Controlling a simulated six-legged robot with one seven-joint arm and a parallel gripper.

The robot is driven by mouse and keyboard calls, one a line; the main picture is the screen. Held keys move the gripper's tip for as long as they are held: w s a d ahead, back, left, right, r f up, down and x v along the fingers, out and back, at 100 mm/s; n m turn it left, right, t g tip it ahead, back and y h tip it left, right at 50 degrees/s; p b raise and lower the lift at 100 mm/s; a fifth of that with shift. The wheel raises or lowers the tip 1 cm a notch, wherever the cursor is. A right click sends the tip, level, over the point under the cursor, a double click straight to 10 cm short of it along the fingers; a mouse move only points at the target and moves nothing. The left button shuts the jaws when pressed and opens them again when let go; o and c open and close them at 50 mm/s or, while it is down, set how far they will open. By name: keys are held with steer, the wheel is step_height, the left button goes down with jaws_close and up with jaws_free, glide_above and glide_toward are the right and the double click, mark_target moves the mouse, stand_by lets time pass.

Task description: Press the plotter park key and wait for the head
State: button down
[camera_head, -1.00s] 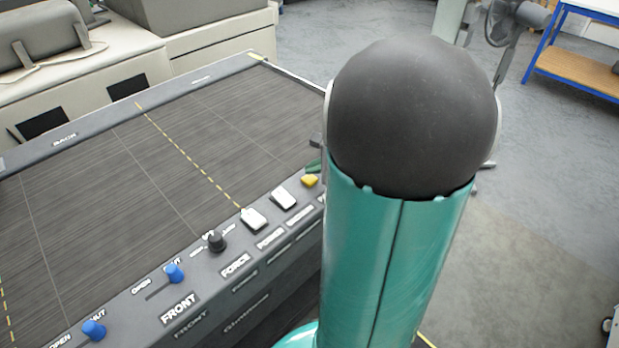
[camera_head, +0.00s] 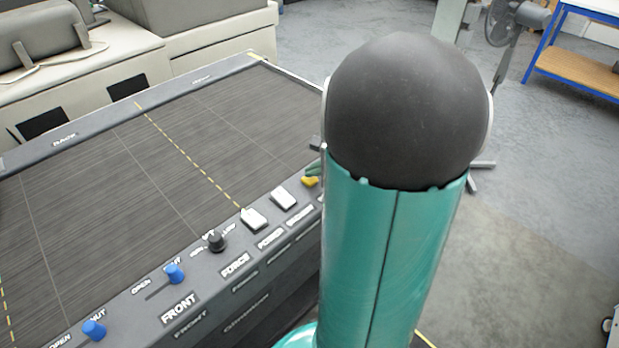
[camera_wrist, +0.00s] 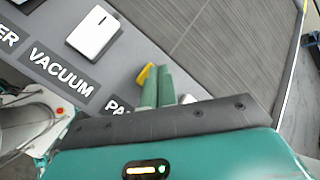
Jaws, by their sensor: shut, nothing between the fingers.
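The plotter is a flat dark bed (camera_head: 110,190) with a grey front control strip. The yellow key (camera_head: 309,182) sits toward the right end of the strip, partly hidden by my arm. In the wrist view the yellow key (camera_wrist: 144,76) shows above a partly covered label starting "PA". My gripper (camera_wrist: 158,74) has its two green fingers shut together with nothing between them. Their tips are right at the yellow key and cover part of it; I cannot tell whether they touch it. In the head view only a bit of my gripper (camera_head: 313,171) shows. No plotter head is recognisable.
A black knob (camera_head: 216,240) and blue levers (camera_head: 174,273) are farther left. A fan (camera_head: 512,22) and a blue-framed bench (camera_head: 575,70) stand behind on open floor.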

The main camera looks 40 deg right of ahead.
steer(key=shift+f, duration=0.5)
stand_by(0.4)
steer(key=shift+r, duration=0.95)
steer(key=shift+r, duration=0.1)
